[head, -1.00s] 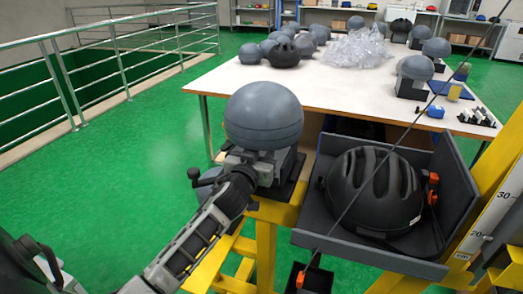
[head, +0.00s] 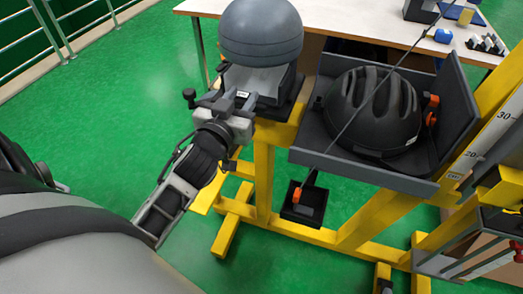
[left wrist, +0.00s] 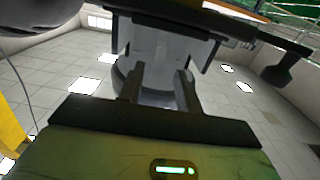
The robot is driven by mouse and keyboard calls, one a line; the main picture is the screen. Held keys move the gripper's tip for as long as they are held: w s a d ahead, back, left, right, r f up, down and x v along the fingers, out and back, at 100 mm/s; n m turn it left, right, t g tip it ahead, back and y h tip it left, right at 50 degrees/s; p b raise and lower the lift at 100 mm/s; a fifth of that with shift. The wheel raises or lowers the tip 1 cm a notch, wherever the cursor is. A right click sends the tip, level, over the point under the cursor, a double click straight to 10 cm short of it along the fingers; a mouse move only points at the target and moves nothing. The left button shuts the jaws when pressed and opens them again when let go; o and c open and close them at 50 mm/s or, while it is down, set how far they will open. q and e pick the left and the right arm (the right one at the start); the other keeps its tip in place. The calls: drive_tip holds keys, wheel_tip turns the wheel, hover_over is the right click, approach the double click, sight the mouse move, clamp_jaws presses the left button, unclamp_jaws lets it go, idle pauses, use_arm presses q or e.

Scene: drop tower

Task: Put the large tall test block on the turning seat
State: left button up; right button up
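The large test block (head: 262,32) is a grey rounded headform with a lighter grey base. It stands upright on the turning seat (head: 285,117), a dark plate on top of a yellow post. My left gripper (head: 239,99) is just in front of and below the block's base, at the seat's near left edge. In the left wrist view its two fingers (left wrist: 158,88) stand apart with a gap between them, and the block's grey base (left wrist: 155,50) shows beyond them. Whether the fingertips touch anything is hard to tell. My right gripper is out of view.
A black helmet (head: 374,108) lies in a grey tray (head: 368,170) right of the seat. A thin cable crosses in front of it. A yellow frame (head: 357,235) stands below, with a small black box (head: 304,206). A white table (head: 340,18) is behind. Green floor at left is free.

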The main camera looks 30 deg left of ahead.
use_arm(q)
drive_tip(key=s+d+f+m+g+h, duration=0.4)
drive_tip(key=s+d+f+g+h, duration=0.2)
drive_tip(key=s+d+f, duration=0.8)
drive_tip(key=d+f+h, duration=0.1)
drive_tip(key=d+f, duration=0.2)
drive_tip(key=f, duration=0.1)
drive_tip(key=shift+s+d+f+m+g, duration=0.15)
drive_tip(key=shift+d+f+m+g, duration=0.05)
drive_tip(key=shift+d+m+g, duration=0.2)
drive_tip(key=shift+a, duration=0.1)
